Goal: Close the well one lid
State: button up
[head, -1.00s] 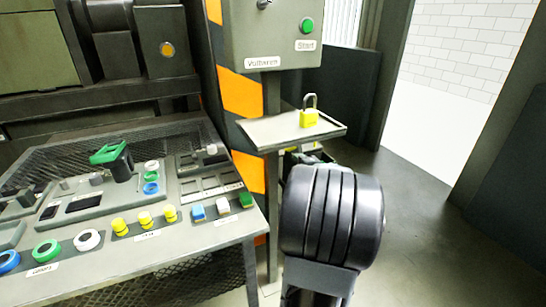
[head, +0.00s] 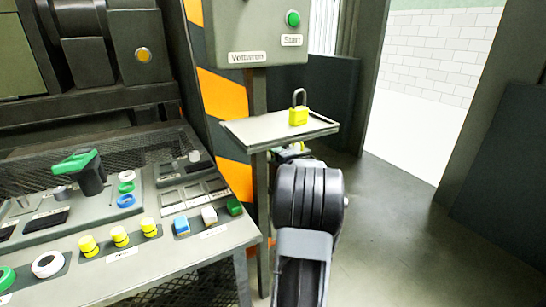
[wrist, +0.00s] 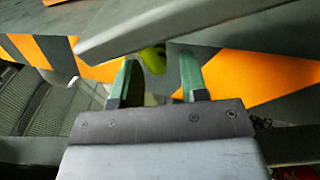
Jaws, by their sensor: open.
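No lid that I can tell for sure as the well one lid shows in either view. My gripper (wrist: 158,64) is open in the wrist view, with its two green fingers apart. A small yellow-green thing (wrist: 153,60) shows between and beyond the fingertips, partly hidden by a grey plate edge; I cannot tell what it is or whether it touches a finger. In the head view my arm covers most of my gripper, which is low by the small tray (head: 250,133).
A yellow padlock (head: 298,116) stands on the tray. Left is a bench (head: 190,258) with yellow knobs (head: 120,237), coloured blocks (head: 209,215), rings (head: 47,264) and a green-topped handle (head: 76,162). Above hangs a control box (head: 262,25). Floor is clear at right.

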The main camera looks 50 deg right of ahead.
jog(key=shift+x, duration=1.15)
jog(key=shift+c, duration=0.5)
grip_shut()
